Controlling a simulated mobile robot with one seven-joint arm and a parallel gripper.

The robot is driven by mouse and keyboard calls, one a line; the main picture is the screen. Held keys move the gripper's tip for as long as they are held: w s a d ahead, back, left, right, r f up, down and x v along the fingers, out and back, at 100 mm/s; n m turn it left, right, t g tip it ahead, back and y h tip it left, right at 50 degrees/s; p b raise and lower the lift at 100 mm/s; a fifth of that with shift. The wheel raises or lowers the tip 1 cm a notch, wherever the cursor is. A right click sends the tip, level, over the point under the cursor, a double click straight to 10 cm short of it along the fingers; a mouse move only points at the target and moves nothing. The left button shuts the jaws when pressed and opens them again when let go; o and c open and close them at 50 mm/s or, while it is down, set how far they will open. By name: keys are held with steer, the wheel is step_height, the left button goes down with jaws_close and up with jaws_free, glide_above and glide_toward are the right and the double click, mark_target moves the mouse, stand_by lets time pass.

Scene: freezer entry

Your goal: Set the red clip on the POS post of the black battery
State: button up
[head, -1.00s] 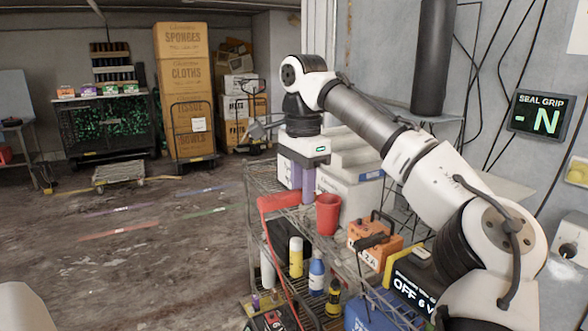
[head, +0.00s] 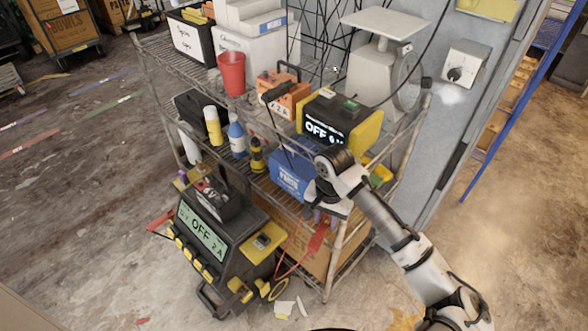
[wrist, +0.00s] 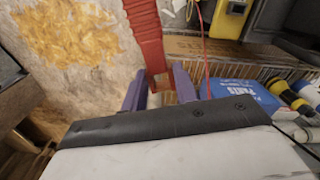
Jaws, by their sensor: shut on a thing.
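My gripper (head: 321,216), with purple fingers, is shut on the red clip (head: 318,238) at the front right of the wire shelf. The clip hangs below the fingers, and a thin red cable runs from it toward the floor charger. In the wrist view, the red clip (wrist: 148,35) sits between the two fingertips of my gripper (wrist: 160,85), over the floor. A dark box with a handle (head: 218,203) stands on the charger, and another black box (head: 190,107) is on the shelf. I cannot tell which is the black battery; no POS mark is readable.
The charger reading OFF 2 A (head: 203,236) stands on the floor. The wire shelf (head: 345,232) holds a blue box (head: 290,178), several bottles, an orange box (head: 284,97), a red cup (head: 231,73) and a yellow-black charger (head: 350,125). Open floor lies left.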

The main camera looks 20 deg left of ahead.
steer(key=d+f, duration=0.4)
steer(key=f, duration=0.4)
steer(key=w+d+f+n, duration=0.1)
steer(key=d+f, duration=0.4)
steer(key=f, duration=0.2)
steer(key=shift+d+f, duration=0.3)
steer(key=shift+f, duration=0.1)
steer(key=shift+d, duration=0.1)
step_height(320, 180, down, 8)
steer(key=b, duration=0.8)
steer(key=shift+s+d+f, duration=0.15)
steer(key=shift+s+f, duration=0.05)
steer(key=shift+s, duration=0.05)
